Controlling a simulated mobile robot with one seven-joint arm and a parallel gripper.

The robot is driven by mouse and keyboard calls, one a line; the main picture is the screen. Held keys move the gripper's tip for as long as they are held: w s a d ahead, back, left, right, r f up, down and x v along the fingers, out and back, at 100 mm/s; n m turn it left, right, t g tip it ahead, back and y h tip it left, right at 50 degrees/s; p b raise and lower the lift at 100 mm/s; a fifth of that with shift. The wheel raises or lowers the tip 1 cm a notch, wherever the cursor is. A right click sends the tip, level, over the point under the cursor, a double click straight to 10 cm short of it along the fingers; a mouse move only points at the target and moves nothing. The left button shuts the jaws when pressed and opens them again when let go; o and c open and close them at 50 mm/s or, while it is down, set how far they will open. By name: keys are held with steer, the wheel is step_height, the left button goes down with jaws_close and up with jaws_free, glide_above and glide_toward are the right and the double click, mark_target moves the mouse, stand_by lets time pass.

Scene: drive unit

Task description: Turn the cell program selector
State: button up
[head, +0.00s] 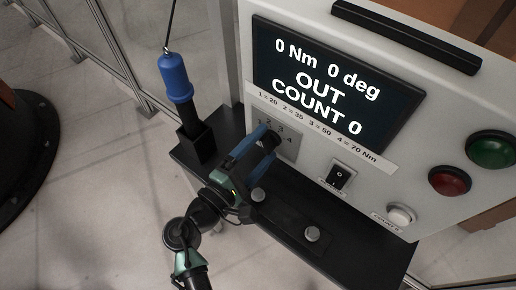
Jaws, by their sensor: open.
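The cell program selector (284,146) is a small grey plate on the panel, below the left part of the display, with the numbers 1 to 4 printed around it. My gripper (269,140) is right in front of it, with its two blue fingers spread toward the plate. The selector's knob is largely hidden behind the gripper, so I cannot tell where it points or whether the fingers touch it. The display (335,85) reads 0 Nm, 0 deg, OUT, COUNT 0. A label strip (320,128) under it lists 1 = 20, 2 = 35, 3 = 50, 4 = 70 Nm.
A black rocker switch (339,177), a white button (401,215), a red button (449,181) and a green button (491,149) are on the panel to the right. A blue hanging tool (175,78) stands in a black holder (196,142) at left. A black shelf (340,255) juts out below.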

steer(key=shift+s+a, duration=0.1)
steer(key=b+v, duration=0.2)
steer(key=v, duration=1)
steer(key=shift+s+a, duration=0.2)
steer(key=shift+s, duration=0.1)
steer(key=shift+s, duration=0.1)
